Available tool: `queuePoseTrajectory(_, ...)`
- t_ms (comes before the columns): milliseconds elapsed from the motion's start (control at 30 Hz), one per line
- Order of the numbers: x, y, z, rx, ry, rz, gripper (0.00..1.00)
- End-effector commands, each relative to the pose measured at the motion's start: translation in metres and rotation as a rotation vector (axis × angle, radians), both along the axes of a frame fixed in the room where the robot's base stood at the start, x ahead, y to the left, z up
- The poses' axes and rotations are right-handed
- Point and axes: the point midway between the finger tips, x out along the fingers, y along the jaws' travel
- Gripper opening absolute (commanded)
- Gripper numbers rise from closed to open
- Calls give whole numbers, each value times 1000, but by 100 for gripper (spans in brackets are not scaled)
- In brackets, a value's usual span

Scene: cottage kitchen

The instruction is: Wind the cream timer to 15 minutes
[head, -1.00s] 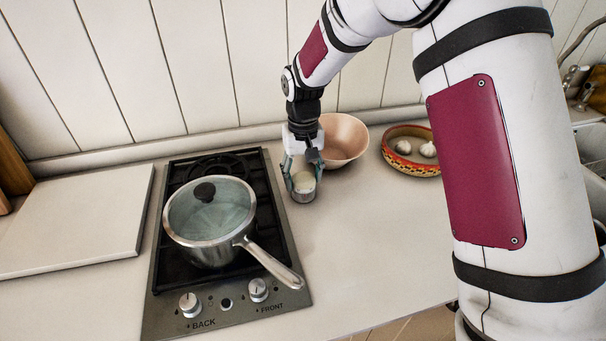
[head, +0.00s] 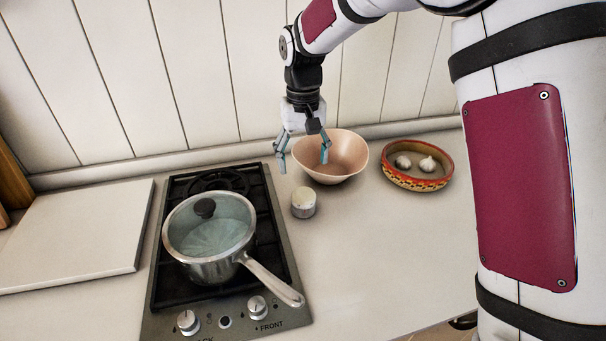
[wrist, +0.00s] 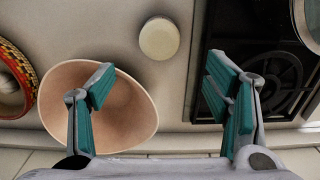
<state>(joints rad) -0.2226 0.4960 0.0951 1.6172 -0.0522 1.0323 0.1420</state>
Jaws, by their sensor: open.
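The cream timer (head: 304,203) is a small round drum with a pale top and a metallic lower part. It stands upright on the counter, just right of the stove. In the wrist view the timer (wrist: 159,39) shows from above, beyond my fingertips. Its dial marks are too small to read. My gripper (head: 304,160) is open and empty, above and behind the timer, in front of the pink bowl. The wrist view shows the gripper (wrist: 165,85) with its fingers wide apart and nothing between them.
A pink bowl (head: 345,155) stands behind the timer, under my right finger. A patterned dish (head: 420,180) with garlic is further right. The stove (head: 215,300) bears a lidded saucepan (head: 208,225). A white board (head: 75,235) lies left. The counter right of the timer is clear.

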Motion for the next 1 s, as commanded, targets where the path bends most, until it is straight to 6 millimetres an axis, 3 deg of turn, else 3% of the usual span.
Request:
queuePoseTrajectory(200, 0, 0, 19, 0, 0, 0, 71)
queuePoseTrajectory(567, 0, 0, 21, 0, 1, 1, 71)
queuePoseTrajectory(1000, -4, 0, 39, -1, 0, 35, 71)
